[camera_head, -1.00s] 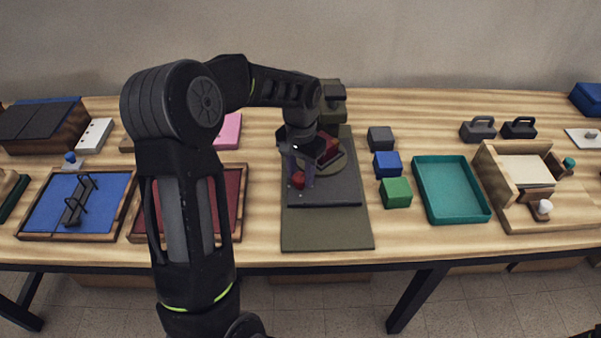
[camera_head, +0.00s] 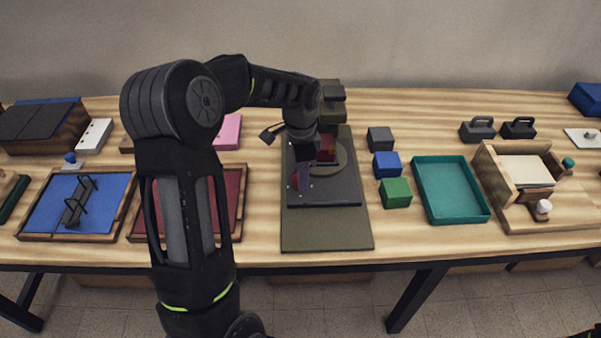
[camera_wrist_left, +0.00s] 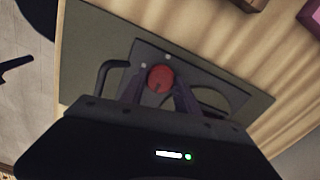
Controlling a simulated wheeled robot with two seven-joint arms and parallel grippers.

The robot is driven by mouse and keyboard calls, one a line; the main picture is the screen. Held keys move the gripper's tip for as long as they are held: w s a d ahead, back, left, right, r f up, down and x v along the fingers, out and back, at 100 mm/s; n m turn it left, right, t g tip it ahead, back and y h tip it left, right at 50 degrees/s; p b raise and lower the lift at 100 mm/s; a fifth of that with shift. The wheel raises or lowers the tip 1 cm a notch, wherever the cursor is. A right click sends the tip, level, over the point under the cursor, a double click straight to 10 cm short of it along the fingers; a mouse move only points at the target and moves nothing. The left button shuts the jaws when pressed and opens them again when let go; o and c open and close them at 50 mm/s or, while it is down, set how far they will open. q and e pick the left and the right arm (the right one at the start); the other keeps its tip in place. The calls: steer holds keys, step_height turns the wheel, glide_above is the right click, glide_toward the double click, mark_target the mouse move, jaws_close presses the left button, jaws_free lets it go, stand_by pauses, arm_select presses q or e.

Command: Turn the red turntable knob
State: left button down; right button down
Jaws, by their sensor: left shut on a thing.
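The red turntable knob (camera_head: 295,181) sits at the front left of a dark grey plate (camera_head: 335,192) and is partly hidden by my left gripper (camera_head: 302,178). In the left wrist view the round red knob (camera_wrist_left: 160,77) lies between the two fingers of my left gripper (camera_wrist_left: 160,82), which is shut on it. Behind it, a round olive turntable disc (camera_head: 342,160) carries a red block (camera_head: 327,150), partly covered by my wrist. My right gripper is not in view.
The plate lies on an olive mat (camera_head: 325,232). Grey, blue and green cubes (camera_head: 396,193) and a teal tray (camera_head: 480,209) stand to the right. A dark red tray (camera_head: 230,195) lies to the left. The mat's front part is clear.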

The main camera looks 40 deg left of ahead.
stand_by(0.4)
arm_select(q)
steer(key=c, duration=0.9)
jaws_free()
steer(key=shift+r, duration=0.1)
steer(key=shift+r+b, duration=0.35)
steer(key=shift+r, duration=3.45)
